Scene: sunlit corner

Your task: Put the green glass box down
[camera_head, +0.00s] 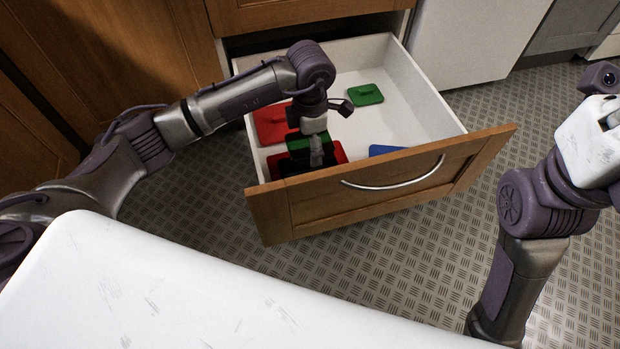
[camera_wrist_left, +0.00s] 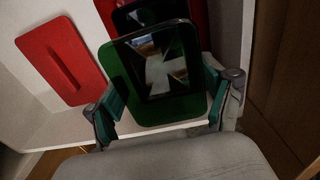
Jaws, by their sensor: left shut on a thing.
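The green glass box (camera_wrist_left: 125,75) has a green rim around a dark glass panel. It sits between the teal fingertips of my left gripper (camera_wrist_left: 160,98) in the left wrist view. In the head view the green glass box (camera_head: 300,143) is partly hidden by my left gripper (camera_head: 316,148), which is shut on it inside the front left of the open drawer (camera_head: 432,95). I cannot tell whether the box touches the drawer floor. My right arm is at the right edge, with its fingers out of frame.
Red lidded boxes lie beside and behind the held box, one flat red one (camera_head: 272,122) at the drawer's left wall. A small green lid (camera_head: 365,94) lies at the back and a blue one (camera_head: 386,150) near the front panel. The drawer's middle right is clear.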

